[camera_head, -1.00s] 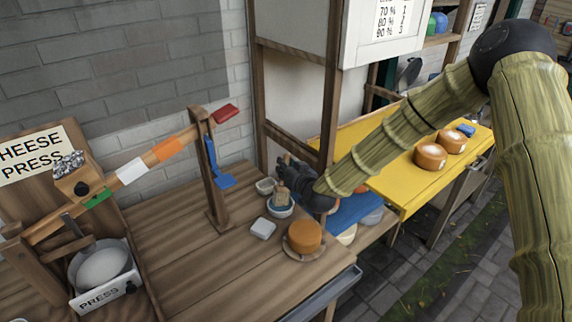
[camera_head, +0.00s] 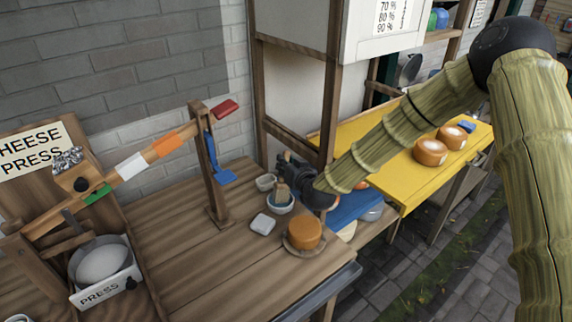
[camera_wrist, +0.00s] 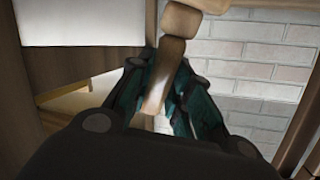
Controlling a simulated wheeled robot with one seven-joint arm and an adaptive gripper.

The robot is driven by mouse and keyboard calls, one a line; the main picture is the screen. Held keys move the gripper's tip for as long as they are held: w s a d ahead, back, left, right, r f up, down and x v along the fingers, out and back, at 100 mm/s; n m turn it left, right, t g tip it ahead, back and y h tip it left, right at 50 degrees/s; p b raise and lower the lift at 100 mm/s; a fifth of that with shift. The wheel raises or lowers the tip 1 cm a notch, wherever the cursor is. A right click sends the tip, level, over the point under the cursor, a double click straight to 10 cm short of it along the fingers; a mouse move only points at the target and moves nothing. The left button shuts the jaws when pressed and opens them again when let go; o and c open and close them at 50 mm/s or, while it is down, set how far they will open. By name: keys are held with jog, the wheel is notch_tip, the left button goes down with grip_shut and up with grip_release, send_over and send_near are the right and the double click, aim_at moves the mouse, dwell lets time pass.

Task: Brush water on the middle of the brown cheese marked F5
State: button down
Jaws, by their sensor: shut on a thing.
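The brown cheese (camera_head: 305,232) sits on a round wooden plate near the right front of the wooden table. No F5 mark is readable on it. My gripper (camera_head: 285,182) is behind and slightly left of this cheese, shut on a brush (camera_head: 281,192). The brush is at a white and blue bowl (camera_head: 280,207); I cannot tell whether its bristles touch what is inside. In the wrist view the wooden brush handle (camera_wrist: 165,65) stands between the dark fingers (camera_wrist: 160,100). Its bristle end is not clearly visible there.
A small pale block (camera_head: 262,224) lies left of the brown cheese, and a small pale dish (camera_head: 265,182) stands behind the bowl. A wooden post (camera_head: 212,165) rises left. Brown cheeses with pale tops (camera_head: 430,152) are on the yellow table (camera_head: 400,185). The front table boards are clear.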

jog(key=shift+f+b, duration=0.3)
jog(key=shift+f, duration=0.15)
dwell(0.9)
jog(key=shift+r, duration=0.1)
jog(key=shift+r+p, duration=1.5)
jog(key=shift+r, duration=1.95)
jog(key=shift+f, duration=0.1)
